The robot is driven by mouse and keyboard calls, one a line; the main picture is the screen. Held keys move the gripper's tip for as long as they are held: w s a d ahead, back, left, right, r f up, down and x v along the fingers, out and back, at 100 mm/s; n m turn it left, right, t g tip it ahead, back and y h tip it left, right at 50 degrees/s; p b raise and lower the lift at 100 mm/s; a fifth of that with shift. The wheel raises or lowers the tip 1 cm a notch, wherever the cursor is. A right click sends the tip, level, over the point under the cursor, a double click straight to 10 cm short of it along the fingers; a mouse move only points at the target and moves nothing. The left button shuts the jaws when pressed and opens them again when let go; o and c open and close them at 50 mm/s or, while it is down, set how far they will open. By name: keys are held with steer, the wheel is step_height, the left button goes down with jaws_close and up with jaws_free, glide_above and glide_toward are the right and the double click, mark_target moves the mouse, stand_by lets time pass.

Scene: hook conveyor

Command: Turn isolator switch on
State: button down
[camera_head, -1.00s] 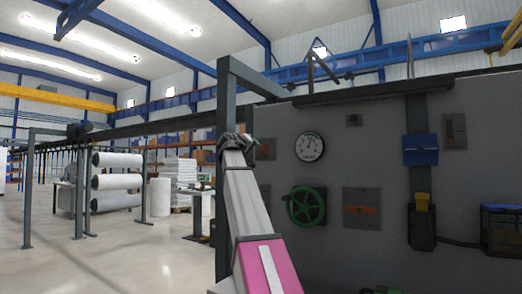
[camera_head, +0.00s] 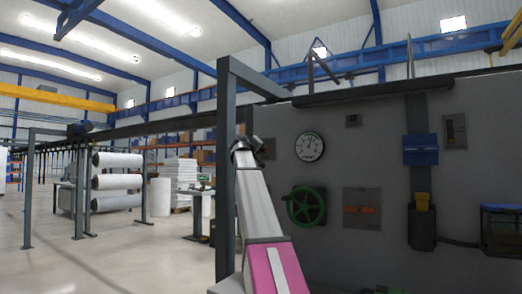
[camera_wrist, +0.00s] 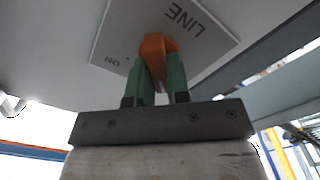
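In the wrist view, a grey switch plate (camera_wrist: 207,52) carries the words LINE and ON. An orange handle (camera_wrist: 153,43) stands out from it. The two green fingers of my gripper (camera_wrist: 159,70) sit on either side of the handle and appear closed on it. In the head view, my gripper (camera_head: 243,140) reaches up to a small grey plate (camera_head: 266,149) on the wall panel, partly behind it. The handle there is hidden by my gripper. I cannot tell the switch's position.
The grey panel (camera_head: 340,260) also holds a round gauge (camera_head: 310,147), a green handwheel (camera_head: 306,206), a plate with an orange handle (camera_head: 362,209) and a blue box (camera_head: 420,149). A dark post (camera_head: 225,190) stands close left of my arm. Open floor lies further left.

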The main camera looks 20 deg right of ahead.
steer(key=shift+m, duration=0.3)
steer(key=m, duration=1.7)
steer(key=shift+s+d, duration=0.2)
steer(key=shift+s, duration=0.1)
steer(key=shift+m, duration=0.3)
stand_by(0.3)
steer(key=c, duration=1.1)
jaws_free()
steer(key=shift+s+a, duration=0.1)
steer(key=v, duration=1)
steer(key=shift+s+a, duration=0.2)
